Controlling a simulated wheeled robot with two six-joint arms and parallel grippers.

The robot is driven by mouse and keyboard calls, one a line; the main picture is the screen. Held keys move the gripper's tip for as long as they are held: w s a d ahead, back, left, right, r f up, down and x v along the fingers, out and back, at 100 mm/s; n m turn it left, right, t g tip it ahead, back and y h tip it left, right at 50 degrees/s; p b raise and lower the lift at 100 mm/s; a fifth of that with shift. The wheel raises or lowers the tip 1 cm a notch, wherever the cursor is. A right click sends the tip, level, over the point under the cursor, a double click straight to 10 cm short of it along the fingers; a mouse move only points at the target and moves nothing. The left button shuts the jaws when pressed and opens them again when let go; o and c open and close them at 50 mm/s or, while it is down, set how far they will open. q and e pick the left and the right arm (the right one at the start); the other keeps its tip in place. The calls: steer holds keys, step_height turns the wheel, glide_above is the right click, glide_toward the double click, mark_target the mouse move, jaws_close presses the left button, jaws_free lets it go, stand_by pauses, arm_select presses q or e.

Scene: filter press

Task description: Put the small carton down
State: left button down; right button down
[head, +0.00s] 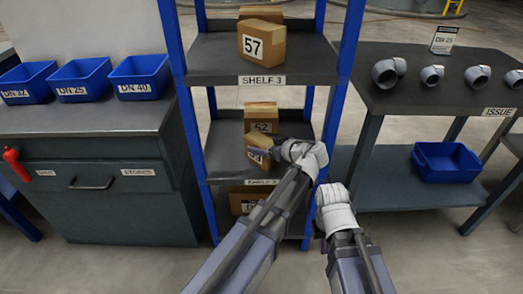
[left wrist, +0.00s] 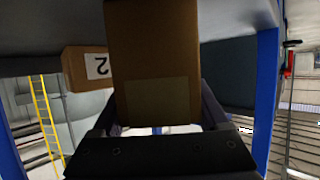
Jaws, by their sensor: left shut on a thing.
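My left gripper (head: 284,151) is shut on a small brown carton (head: 258,152) with a white label that I cannot read fully. The carton is at the front of the rack's middle shelf (head: 222,135); I cannot tell if it touches the board. In the left wrist view the carton (left wrist: 152,50) fills the upper middle between the fingers. Carton 52 (head: 261,110) stands behind it, and a carton with a "2" on its label (left wrist: 86,68) shows beside it in the wrist view. My right gripper (head: 325,232) is low, right of the rack; its fingers are unclear.
Blue posts (head: 176,60) frame the rack. Carton 57 (head: 262,44) stands on the upper shelf (head: 212,60), another carton (head: 247,197) below the middle one. A bench with blue bins (head: 82,80) is left; a table with grey pipe fittings (head: 388,72) is right.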

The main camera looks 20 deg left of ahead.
arm_select(q)
steer(key=shift+r, duration=0.1)
steer(key=shift+f, duration=0.2)
jaws_free()
steer(key=shift+r, duration=0.2)
steer(key=shift+r, duration=0.1)
